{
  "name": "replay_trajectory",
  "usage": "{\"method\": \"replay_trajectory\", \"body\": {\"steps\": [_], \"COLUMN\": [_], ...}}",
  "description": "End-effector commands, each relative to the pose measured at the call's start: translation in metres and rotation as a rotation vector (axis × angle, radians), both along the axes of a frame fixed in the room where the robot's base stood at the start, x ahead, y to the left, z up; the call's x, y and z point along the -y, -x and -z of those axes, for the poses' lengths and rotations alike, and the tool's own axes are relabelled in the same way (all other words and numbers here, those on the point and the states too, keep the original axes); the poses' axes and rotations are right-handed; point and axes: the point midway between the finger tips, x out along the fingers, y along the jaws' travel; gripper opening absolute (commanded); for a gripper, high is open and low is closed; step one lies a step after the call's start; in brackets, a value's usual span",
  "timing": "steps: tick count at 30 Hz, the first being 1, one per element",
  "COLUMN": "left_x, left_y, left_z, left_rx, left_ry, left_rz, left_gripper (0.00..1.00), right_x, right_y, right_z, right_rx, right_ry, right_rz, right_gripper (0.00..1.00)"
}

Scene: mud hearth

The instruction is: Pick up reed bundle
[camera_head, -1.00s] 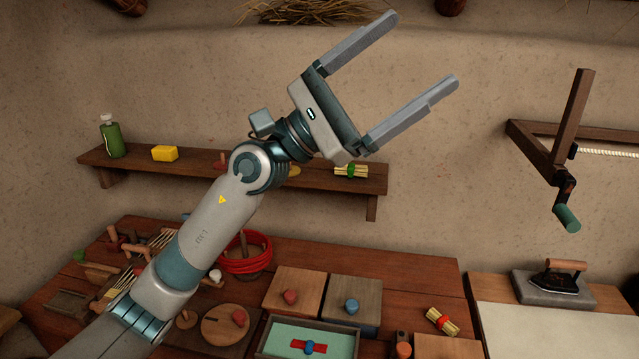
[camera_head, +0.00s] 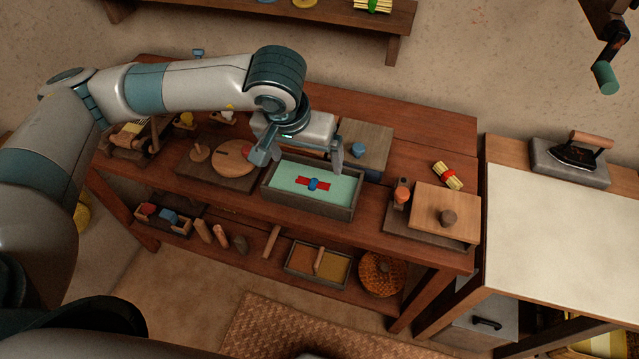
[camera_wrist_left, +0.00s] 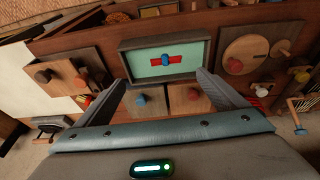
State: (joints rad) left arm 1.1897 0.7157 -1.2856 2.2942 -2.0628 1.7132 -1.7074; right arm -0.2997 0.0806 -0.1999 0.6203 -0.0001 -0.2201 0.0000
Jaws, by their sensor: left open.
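A reed bundle (camera_head: 448,176), pale yellow with a red band, lies on the table right of centre, behind a wooden board. Another bundle (camera_head: 373,5) with a green band lies on the wall shelf at the top edge. My left gripper (camera_head: 300,155) is open and points down above the green-lined tray, left of the red-banded bundle and apart from it. The red-banded bundle shows there small beside one finger (camera_wrist_left: 87,101), partly hidden. My right gripper is not in view.
The tray (camera_head: 349,211) holds a red piece with a blue middle. A flat iron (camera_head: 573,153) rests on the right table. The pale tabletop (camera_head: 560,240) is clear.

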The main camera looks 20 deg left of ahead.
Motion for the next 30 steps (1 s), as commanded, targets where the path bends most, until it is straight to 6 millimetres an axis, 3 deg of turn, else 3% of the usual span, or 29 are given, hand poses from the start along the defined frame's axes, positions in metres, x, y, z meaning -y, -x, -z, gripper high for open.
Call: {"method": "replay_trajectory", "body": {"steps": [3,17,30], "left_x": [-0.010,-0.009,-0.008], "left_y": [0.000,-0.002,-0.023], "left_z": [0.001,0.008,0.074], "left_rx": [0.008,0.003,0.002], "left_ry": [-0.036,-0.033,-0.033], "left_rz": [-0.002,-0.003,-0.004], "left_gripper": [0.92,0.92,0.92], "right_x": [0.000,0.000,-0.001], "right_y": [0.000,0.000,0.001], "right_z": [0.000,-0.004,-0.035], "right_rx": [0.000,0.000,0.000], "right_ry": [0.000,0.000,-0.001], "right_rz": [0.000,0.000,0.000], "right_gripper": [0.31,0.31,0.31]}}
